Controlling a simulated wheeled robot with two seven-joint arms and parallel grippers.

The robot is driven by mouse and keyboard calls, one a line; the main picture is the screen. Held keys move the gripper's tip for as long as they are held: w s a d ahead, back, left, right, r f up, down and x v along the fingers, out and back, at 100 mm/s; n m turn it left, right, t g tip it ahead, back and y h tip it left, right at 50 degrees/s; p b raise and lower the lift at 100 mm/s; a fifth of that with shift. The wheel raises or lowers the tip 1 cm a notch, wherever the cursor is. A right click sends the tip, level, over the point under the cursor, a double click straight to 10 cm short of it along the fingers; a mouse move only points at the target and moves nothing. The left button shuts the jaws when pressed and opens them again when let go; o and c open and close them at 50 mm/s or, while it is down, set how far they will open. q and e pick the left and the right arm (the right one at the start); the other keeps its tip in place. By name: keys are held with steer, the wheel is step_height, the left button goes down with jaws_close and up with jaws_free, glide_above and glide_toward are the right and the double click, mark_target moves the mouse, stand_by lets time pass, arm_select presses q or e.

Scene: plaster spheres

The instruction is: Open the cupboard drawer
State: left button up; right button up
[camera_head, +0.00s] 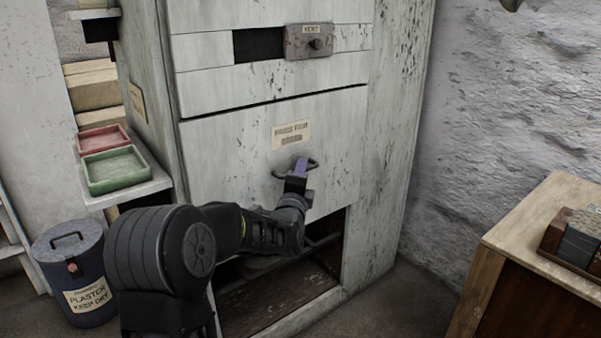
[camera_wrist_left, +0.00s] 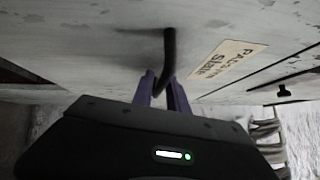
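The cupboard (camera_head: 390,150) is tall, pale and chipped. Its wide drawer front (camera_head: 225,165) carries a paper label (camera_head: 291,134) and a dark bar handle (camera_head: 313,163). A dark gap runs along the front's top edge; I see no clear pull-out of the drawer. My left gripper (camera_head: 298,171) is at the handle. In the left wrist view, its purple fingers (camera_wrist_left: 163,90) stand close on both sides of the handle (camera_wrist_left: 169,50) and appear shut on it. The exact contact is partly hidden by the fingers. My right gripper is not in view.
Below the drawer front is an open dark compartment (camera_head: 275,300). A plaster bin (camera_head: 75,275) and a shelf with red (camera_head: 102,140) and green trays (camera_head: 114,168) stand left. A wooden table (camera_head: 545,220) stands right, with floor (camera_head: 400,300) between it and the cupboard.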

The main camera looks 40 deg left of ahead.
arm_select(q)
jaws_close()
stand_by(1.2)
